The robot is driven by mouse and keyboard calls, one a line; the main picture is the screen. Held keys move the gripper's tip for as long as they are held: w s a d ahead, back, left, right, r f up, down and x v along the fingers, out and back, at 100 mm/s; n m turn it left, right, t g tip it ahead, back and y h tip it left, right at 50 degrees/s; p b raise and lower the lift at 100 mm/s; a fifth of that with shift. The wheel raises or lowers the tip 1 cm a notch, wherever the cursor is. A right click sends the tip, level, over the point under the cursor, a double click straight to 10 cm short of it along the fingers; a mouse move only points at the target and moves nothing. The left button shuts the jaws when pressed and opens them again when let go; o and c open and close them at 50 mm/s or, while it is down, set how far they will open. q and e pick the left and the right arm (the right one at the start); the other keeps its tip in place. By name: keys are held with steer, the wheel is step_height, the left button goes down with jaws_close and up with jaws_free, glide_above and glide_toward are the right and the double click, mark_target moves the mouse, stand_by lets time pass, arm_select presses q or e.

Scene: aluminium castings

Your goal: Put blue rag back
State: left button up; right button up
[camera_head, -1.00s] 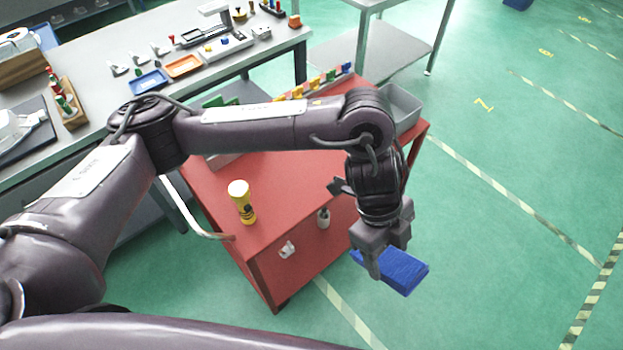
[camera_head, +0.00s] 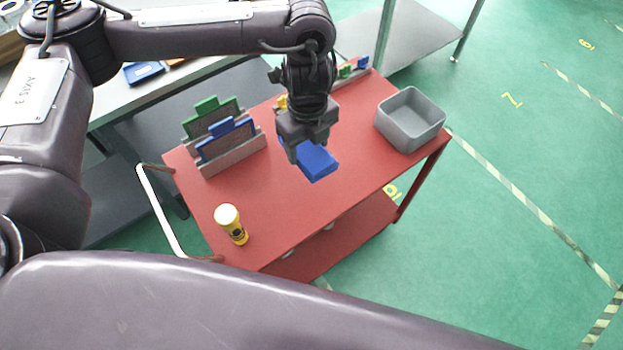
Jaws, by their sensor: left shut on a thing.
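The blue rag (camera_head: 318,164) is a flat, folded blue block in the head view. My left gripper (camera_head: 303,148) is shut on it and holds it over the middle of the red cart (camera_head: 275,203). I cannot tell how far the rag is above the cart top. The gripper and wrist hide part of the rag and the cart behind it. My right gripper is not in view.
An open, empty-looking grey bin (camera_head: 410,122) stands at the cart's right end. A rack with green and blue panels (camera_head: 225,146) stands at the back left. The cart's front middle is clear.

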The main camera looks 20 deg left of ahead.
arm_select(q)
step_height(320, 180, down, 7)
steer(key=s+b, duration=0.1)
steer(key=s, duration=0.1)
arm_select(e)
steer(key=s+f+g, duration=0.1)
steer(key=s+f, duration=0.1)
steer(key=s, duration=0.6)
arm_select(q)
steer(key=b, duration=0.2)
glide_above(308, 197)
step_height(308, 197, down, 7)
steer(key=shift+r, duration=0.1)
step_height(308, 197, down, 4)
steer(key=shift+f+b, duration=0.1)
steer(key=shift+b, duration=0.75)
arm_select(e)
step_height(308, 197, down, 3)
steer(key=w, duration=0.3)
arm_select(q)
steer(key=shift+s, duration=0.15)
steer(key=o, duration=0.9)
steer(key=shift+r+p, duration=2.1)
steer(key=shift+r, duration=3.95)
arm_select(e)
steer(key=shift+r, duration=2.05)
